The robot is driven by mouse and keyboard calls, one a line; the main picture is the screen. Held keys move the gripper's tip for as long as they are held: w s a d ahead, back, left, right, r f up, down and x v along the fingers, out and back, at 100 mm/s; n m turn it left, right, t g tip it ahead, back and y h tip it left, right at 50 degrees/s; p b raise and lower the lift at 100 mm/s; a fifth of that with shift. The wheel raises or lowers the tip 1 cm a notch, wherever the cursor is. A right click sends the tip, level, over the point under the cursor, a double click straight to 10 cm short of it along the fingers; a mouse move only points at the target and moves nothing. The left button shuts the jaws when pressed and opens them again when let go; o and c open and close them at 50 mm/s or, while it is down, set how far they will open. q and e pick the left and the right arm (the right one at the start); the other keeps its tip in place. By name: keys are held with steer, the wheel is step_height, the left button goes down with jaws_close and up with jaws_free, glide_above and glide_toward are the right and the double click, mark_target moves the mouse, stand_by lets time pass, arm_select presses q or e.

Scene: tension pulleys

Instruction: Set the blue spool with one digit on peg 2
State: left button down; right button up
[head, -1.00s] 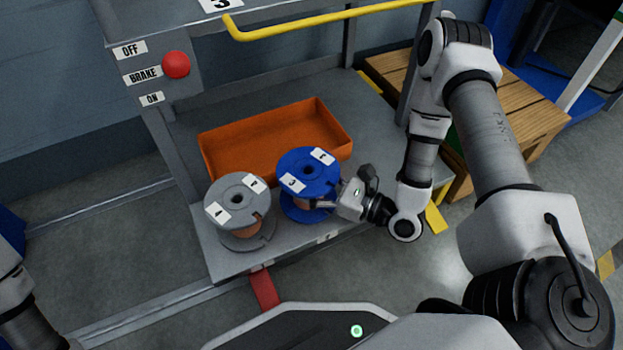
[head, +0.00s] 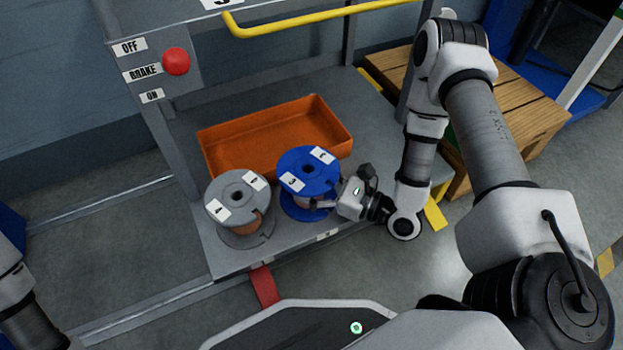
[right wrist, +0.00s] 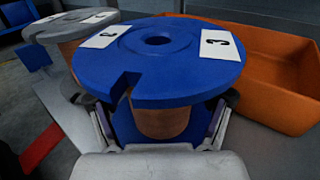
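The blue spool (head: 308,172) stands upright on the grey cart shelf, its copper-coloured core showing under the top flange. Its top carries two white labels; one reads 3 and the other is hard to read. It also fills the middle of the right wrist view (right wrist: 160,60). My right gripper (head: 325,204) is low at the spool's right side, below the top flange. In the right wrist view its fingers (right wrist: 160,128) are spread on either side of the core, with no clear grip on it. Only part of my left arm shows at the left edge; its gripper is out of view. No peg is visible.
A grey spool (head: 238,204) with two white labels stands close to the left of the blue one. An orange tray (head: 222,168) lies behind both on the shelf (head: 375,125). A yellow rail (head: 310,22) crosses above, and a red knob (head: 176,61) is on the left post.

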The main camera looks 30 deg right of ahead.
stand_by(0.3)
steer(key=v, duration=1.1)
steer(key=shift+w+d, duration=0.1)
steer(key=shift+w, duration=0.05)
steer(key=shift+s+d, duration=0.2)
steer(key=shift+s, duration=0.35)
